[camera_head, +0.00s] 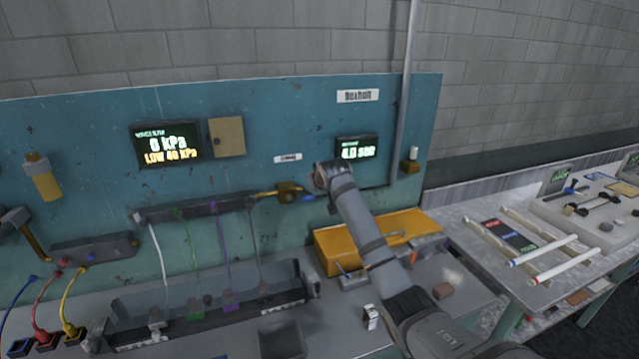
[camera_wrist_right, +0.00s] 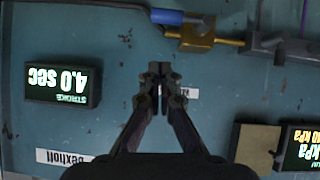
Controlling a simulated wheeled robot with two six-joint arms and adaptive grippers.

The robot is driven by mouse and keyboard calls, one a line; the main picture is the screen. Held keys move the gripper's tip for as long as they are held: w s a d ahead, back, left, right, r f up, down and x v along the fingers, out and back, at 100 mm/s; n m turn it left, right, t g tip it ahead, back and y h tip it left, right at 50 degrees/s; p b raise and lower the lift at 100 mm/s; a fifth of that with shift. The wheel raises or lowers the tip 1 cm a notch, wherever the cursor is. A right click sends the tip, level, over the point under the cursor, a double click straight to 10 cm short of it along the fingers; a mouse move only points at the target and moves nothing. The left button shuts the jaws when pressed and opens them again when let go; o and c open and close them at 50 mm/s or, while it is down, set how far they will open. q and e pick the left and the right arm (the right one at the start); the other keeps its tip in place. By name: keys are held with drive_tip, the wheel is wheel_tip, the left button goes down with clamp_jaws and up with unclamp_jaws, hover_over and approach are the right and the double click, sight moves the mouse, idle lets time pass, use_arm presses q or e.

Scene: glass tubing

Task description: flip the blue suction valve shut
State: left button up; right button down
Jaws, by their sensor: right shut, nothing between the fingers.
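The suction valve has a brass body (camera_head: 287,190) on the teal panel, with a blue lever (camera_head: 308,197) running to the right from it, roughly level and in line with the brass pipe. In the right wrist view, which is upside down, the blue lever (camera_wrist_right: 178,17) and brass body (camera_wrist_right: 197,40) show at the top. My right gripper (camera_wrist_right: 160,84) is shut and empty in front of the panel, apart from the lever. In the head view my right gripper (camera_head: 322,178) is just right of and above the lever, and its fingers are mostly hidden. My left gripper is not in view.
A stroke display (camera_head: 357,149) reading 4.0 sec and a grey vertical pipe (camera_head: 408,85) are close to my right arm. A display (camera_head: 167,143) reads 0 kPa and LOW. A manifold bar (camera_head: 195,210) with coloured tubes is left of the valve. An orange box (camera_head: 375,243) stands below.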

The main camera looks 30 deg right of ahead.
drive_tip(key=b+v, duration=0.2)
drive_tip(key=v, duration=0.3)
drive_tip(key=shift+s+d+r, duration=0.1)
drive_tip(key=shift+s, duration=0.1)
drive_tip(key=shift+w+d, duration=0.1)
